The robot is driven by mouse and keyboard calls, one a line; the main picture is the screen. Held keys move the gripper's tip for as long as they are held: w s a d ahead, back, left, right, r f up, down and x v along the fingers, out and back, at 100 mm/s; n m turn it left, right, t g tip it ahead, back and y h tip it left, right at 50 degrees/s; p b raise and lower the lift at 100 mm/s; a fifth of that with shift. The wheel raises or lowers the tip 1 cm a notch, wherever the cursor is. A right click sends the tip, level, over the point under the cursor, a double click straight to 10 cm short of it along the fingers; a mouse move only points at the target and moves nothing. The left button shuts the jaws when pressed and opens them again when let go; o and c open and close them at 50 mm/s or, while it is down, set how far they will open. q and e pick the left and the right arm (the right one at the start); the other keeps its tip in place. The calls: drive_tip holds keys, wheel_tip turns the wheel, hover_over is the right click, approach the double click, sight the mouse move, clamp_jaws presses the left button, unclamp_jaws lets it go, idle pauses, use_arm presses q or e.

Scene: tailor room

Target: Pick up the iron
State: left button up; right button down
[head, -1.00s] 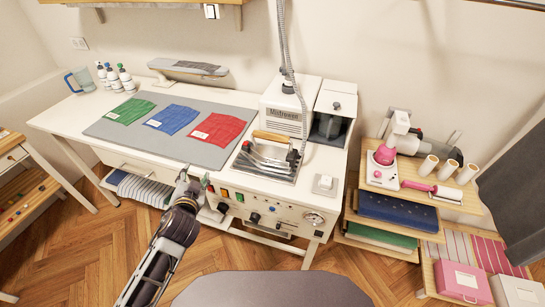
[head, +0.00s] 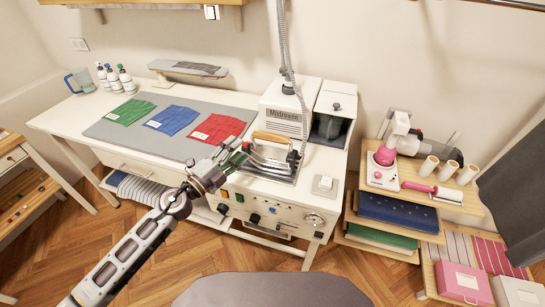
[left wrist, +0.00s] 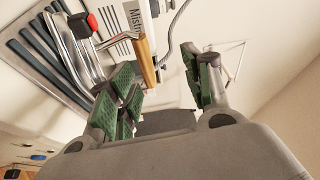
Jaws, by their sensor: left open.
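The iron (head: 268,152) has a silver body and a tan wooden handle (head: 271,138). It sits on a dark ribbed metal rest (head: 290,172) at the right of the white ironing table. My left gripper (head: 236,153) is open and empty just left of the iron, over the table's front part. In the left wrist view, the green-padded fingers (left wrist: 160,88) are spread apart. The iron's wooden handle (left wrist: 146,60) shows beyond the left finger, apart from it. The left finger hides part of the scene there. My right gripper is not in view.
A white steam unit (head: 290,105) with a hanging hose stands behind the iron. Red, blue and green cloths lie on the grey mat (head: 165,143) to the left. A control panel (head: 270,208) runs along the table front.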

sight(268, 140)
use_arm(q)
drive_tip(key=shift+s+d+f+m+g+h, duration=0.15)
drive_tip(key=shift+d+f+m+g+h, duration=0.15)
drive_tip(key=shift+f+m+g, duration=0.4)
drive_tip(key=shift+s+d+f+m+g+h, duration=0.1)
drive_tip(key=shift+d+f+m+g+h, duration=0.2)
drive_tip(key=shift+f+m+g, duration=0.4)
drive_tip(key=shift+r, duration=0.2)
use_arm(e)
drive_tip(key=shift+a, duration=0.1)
use_arm(q)
drive_tip(key=shift+p+x, duration=0.65)
drive_tip(key=shift+x, duration=3.6)
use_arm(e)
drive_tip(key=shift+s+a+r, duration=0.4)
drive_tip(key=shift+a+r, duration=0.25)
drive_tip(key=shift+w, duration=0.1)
